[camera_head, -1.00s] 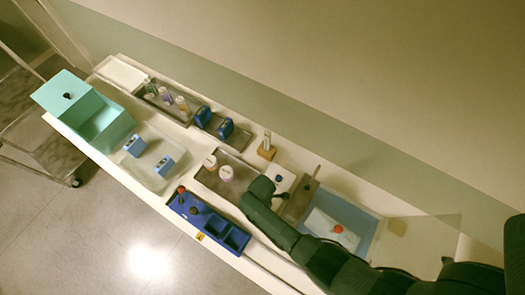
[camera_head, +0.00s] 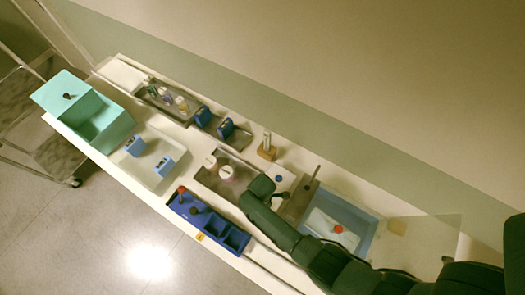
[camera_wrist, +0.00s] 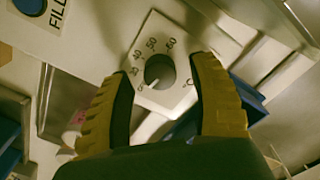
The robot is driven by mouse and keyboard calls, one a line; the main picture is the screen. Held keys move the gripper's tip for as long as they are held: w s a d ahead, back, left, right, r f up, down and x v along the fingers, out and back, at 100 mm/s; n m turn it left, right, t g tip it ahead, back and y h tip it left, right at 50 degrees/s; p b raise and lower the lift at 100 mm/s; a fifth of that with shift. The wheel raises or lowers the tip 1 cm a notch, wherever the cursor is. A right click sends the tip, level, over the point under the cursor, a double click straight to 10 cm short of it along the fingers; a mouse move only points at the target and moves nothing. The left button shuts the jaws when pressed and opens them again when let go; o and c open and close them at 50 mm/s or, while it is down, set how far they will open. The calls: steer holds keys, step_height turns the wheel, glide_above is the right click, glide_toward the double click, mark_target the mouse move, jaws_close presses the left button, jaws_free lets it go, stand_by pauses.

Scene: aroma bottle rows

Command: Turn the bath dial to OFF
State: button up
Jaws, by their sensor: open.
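The bath dial (camera_wrist: 160,71) is a dark round knob on a white plate marked 30, 40, 50, 60 and °C, seen in the wrist view. Its white pointer mark is at the knob's lower left, below the 30. An OFF mark cannot be made out. My gripper (camera_wrist: 163,66) is open, with one yellow ribbed finger on each side of the dial; I cannot tell whether they touch it. In the head view my dark arm reaches over the bench and hides the dial. The blue bath (camera_head: 369,240) with a red-knobbed white lid (camera_head: 322,222) is just right of it.
A blue FILL button (camera_wrist: 30,4) is at the wrist view's upper left. In the head view, a blue tray (camera_head: 236,239) is in front, and a metal tray with white-capped jars (camera_head: 210,162) is left of my gripper. A wooden block (camera_head: 267,152) stands behind.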

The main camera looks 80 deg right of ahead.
step_height(320, 180, up, 11)
stand_by(0.7)
